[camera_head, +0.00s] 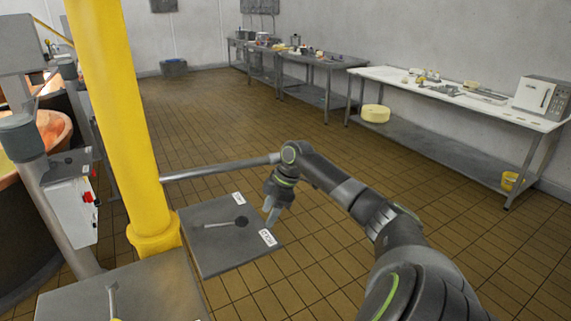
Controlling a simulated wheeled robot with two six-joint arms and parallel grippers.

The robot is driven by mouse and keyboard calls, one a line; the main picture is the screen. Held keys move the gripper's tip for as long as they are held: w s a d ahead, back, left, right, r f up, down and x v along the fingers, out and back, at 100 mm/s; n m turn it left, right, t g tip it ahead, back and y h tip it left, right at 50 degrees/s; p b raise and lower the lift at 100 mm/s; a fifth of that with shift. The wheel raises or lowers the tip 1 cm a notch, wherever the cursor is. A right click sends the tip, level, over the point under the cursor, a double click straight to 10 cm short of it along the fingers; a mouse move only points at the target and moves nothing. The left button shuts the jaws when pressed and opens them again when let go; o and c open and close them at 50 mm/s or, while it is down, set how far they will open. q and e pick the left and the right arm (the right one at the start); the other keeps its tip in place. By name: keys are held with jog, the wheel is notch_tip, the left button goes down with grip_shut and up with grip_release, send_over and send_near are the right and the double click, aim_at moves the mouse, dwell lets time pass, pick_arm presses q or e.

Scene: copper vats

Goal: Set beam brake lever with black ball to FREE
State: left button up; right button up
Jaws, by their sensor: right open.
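The brake lever with a black ball (241,221) lies over a grey plate (207,250) beside the yellow post. Its thin arm runs left from the ball, which points toward the plate's right side. One white label (239,199) sits at the plate's far right corner and another white label (267,237) at its near right corner; the ball is between them. Their lettering is too small to read surely. My right gripper (271,213) is open and empty, pointing down just right of the ball and apart from it. My left gripper is not in view.
A yellow post (120,110) stands left of the plate, with a grey horizontal bar (220,167) behind the lever. A second plate (160,295) is at the near left. A control box (72,212) and copper vat (52,130) stand left. Tiled floor is clear toward the white table (450,95).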

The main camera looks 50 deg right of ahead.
jog(key=s+d, duration=0.1)
jog(key=s+d+b, duration=0.1)
jog(key=s+d, duration=0.1)
jog(key=shift+s+d, duration=0.15)
jog(key=shift+d, duration=0.1)
